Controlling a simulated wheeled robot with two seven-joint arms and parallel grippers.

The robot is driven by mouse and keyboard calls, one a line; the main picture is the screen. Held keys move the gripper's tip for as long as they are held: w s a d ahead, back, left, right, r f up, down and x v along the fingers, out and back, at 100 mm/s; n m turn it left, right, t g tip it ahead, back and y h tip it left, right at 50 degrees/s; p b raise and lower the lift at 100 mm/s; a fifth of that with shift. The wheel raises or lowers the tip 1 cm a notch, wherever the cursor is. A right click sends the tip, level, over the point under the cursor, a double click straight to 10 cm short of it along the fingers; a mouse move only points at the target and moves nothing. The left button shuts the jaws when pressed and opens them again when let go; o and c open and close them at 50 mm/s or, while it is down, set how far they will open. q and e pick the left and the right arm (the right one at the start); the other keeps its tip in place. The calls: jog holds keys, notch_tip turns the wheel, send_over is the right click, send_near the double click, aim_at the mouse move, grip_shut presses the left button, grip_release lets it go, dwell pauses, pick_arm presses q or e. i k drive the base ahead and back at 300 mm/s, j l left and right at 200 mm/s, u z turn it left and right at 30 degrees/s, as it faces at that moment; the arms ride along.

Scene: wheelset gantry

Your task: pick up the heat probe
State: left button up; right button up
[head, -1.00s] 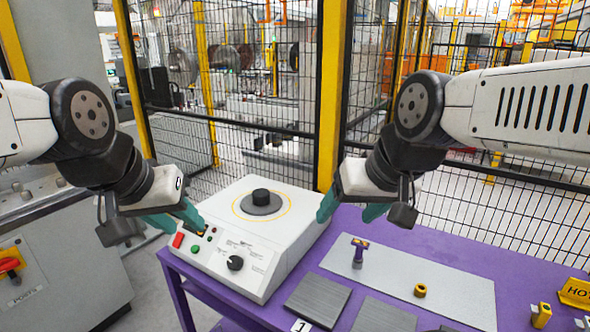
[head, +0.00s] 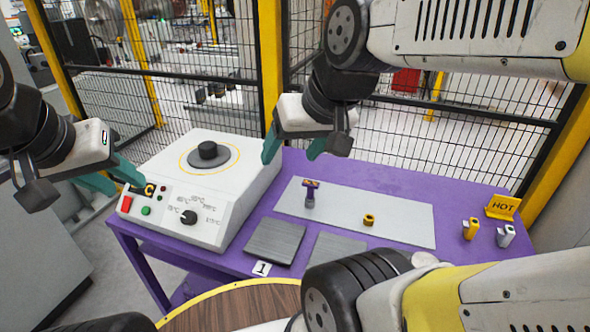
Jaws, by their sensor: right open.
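I cannot tell for certain which object is the heat probe. A small upright tool with a purple and yellow T-shaped top (head: 311,193) stands on the grey mat. Two small handled pieces, a yellow one (head: 470,229) and a grey-white one (head: 506,236), stand at the table's right by the HOT sign (head: 502,207). My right gripper (head: 294,152) is open and empty, teal fingers apart, above and behind the mat. My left gripper (head: 128,186) has its teal fingers apart at the left end of the white heater box (head: 225,190); one fingertip overlaps its panel.
The heater has a black round centre on top (head: 208,154). A mesh fence stands behind.

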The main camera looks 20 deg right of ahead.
aim_at(311, 186)
jog(key=z, duration=0.85)
